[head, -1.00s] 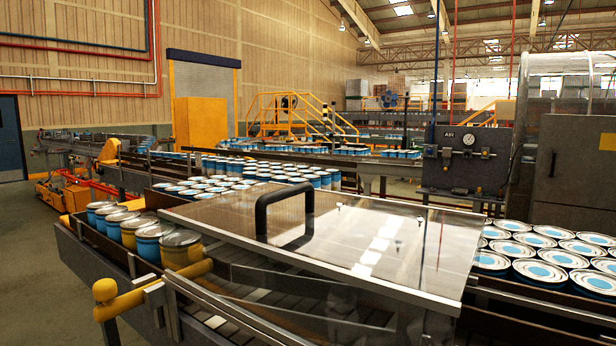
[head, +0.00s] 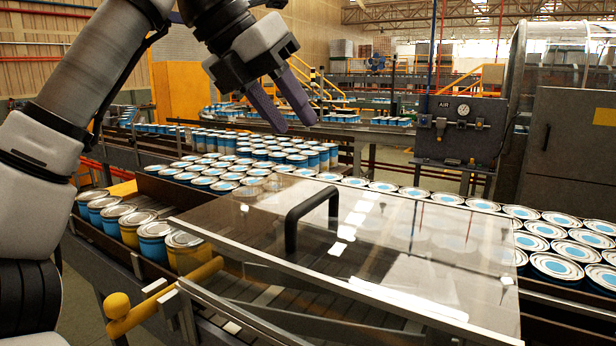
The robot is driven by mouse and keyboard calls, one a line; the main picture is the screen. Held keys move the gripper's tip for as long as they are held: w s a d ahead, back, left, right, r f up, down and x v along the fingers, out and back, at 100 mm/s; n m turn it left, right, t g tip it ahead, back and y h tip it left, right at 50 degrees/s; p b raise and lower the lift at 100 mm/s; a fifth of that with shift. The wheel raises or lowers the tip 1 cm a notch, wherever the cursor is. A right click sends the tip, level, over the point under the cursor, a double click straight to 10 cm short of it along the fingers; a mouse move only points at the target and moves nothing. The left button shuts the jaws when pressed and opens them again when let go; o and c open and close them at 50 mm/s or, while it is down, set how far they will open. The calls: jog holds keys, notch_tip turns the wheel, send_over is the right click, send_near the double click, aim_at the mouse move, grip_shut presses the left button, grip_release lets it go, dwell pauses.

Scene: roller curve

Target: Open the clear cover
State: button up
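The clear cover (head: 400,250) is a see-through panel with a metal edge, lying shut over the conveyor in the middle of the head view. Its black handle (head: 291,222) is an upright loop near the panel's left part. My gripper (head: 297,122) hangs above and behind the handle in the picture, fingers pointing down and to the right. The two purple fingers are apart with nothing between them. The gripper is not touching the handle. Cans show through the cover's far part.
Blue and yellow cans (head: 155,238) stand on the conveyor left of the cover. More cans (head: 555,267) fill the right side. A yellow-ended bar (head: 118,306) sticks out at the front left. A dark panel with a gauge (head: 462,125) stands behind.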

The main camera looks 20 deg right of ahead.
jog(key=d+f, duration=0.1)
jog(key=f, duration=0.3)
jog(key=w+d+f+n+y, duration=0.1)
jog(key=f, duration=0.3)
jog(key=w+d+f+y, duration=0.1)
jog(key=d+f, duration=0.1)
jog(key=f, duration=0.2)
jog(key=shift+w+t+p, duration=0.2)
jog(key=shift+t+p, duration=0.1)
jog(key=shift+t, duration=0.1)
grip_shut()
